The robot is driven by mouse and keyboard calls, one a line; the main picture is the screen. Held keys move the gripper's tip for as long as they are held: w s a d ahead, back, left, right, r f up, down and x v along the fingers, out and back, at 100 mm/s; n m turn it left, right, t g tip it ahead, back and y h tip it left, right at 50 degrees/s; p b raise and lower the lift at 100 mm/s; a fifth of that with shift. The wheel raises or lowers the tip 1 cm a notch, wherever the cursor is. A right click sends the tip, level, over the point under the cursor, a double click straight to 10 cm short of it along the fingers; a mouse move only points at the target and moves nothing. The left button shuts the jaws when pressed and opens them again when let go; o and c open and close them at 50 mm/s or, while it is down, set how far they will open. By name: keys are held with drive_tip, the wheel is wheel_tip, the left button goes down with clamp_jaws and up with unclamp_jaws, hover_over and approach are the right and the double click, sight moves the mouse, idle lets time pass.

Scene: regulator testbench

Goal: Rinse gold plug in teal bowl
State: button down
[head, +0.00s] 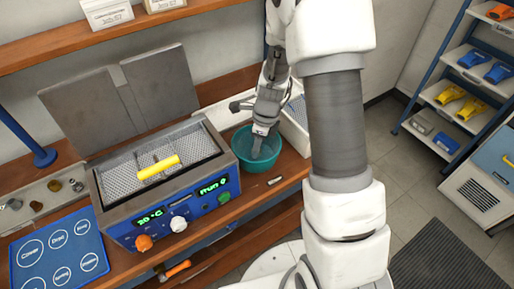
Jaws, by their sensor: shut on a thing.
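The teal bowl (240,141) stands on the wooden bench, to the right of the blue bath unit. My gripper (257,150) points down into the bowl, with its fingertips inside the rim. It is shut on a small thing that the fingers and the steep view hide. I cannot make out the gold plug in the jaws. A small brass-coloured part (55,186) lies on the pale tray at the left, and I cannot tell what it is.
The blue bath unit (178,222), with a mesh lid and yellow handle (158,167), stands close left of the bowl. A white bin (294,126) is close on the right. A small grey piece (275,181) lies in front. A blue mat (60,254) lies far left.

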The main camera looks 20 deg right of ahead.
drive_tip(key=shift+r+p, duration=0.45)
drive_tip(key=shift+p, duration=0.15)
idle(1.1)
drive_tip(key=shift+f, duration=0.45)
drive_tip(key=shift+r, duration=0.1)
idle(0.6)
drive_tip(key=shift+r+p, duration=3.1)
drive_tip(key=shift+r, duration=0.55)
drive_tip(key=shift+r, duration=0.1)
wheel_tip(320, 180, up, 4)
drive_tip(key=p, duration=0.3)
drive_tip(key=shift+p, duration=0.35)
drive_tip(key=shift+d, duration=0.1)
